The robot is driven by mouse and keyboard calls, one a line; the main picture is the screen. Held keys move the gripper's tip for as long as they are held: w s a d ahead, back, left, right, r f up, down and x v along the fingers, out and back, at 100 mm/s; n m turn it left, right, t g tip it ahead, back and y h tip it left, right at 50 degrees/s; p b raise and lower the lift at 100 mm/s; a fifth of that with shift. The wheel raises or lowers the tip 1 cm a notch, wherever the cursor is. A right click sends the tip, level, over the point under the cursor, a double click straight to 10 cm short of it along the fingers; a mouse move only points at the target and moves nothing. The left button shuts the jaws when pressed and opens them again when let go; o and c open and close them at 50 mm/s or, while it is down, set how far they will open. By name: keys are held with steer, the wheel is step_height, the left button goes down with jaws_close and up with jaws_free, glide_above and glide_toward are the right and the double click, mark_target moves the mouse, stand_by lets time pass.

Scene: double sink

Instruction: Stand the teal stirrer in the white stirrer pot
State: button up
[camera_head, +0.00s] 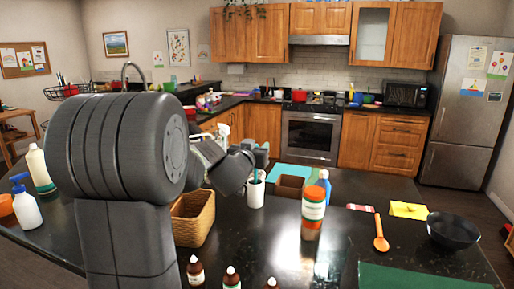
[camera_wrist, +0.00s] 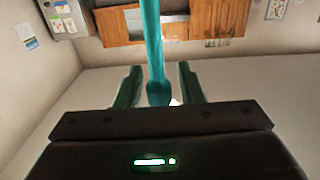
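The white stirrer pot (camera_head: 256,196) stands upright on the dark counter, beside the wicker basket. The teal stirrer (camera_head: 257,176) shows just above the pot's rim and appears to stand in it; its lower part is hidden by the pot wall. My gripper (camera_head: 262,157) is right above the pot, at the stirrer's upper part. In the wrist view the stirrer (camera_wrist: 153,45) runs between the two fingers of my gripper (camera_wrist: 159,72), with its rounded end near the palm. A gap shows between the stirrer and each finger, so the gripper looks open around it.
The wicker basket (camera_head: 193,220) is just left of the pot, and a brown box (camera_head: 290,187) is to its right. A blue bottle (camera_head: 323,184) and an orange-and-white container (camera_head: 313,212) stand further right. Small brown bottles (camera_head: 232,279) line the front. A black bowl (camera_head: 454,231) is at the right.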

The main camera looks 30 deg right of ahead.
steer(key=v, duration=1.3)
steer(key=shift+s+a+b, duration=0.2)
steer(key=shift+a+b, duration=0.1)
steer(key=shift+a, duration=0.05)
steer(key=p+x, duration=0.1)
steer(key=x, duration=1.2)
steer(key=shift+w+d+r, duration=0.2)
steer(key=shift+d+r, duration=0.15)
steer(key=shift+r, duration=0.05)
steer(key=shift+f, duration=0.1)
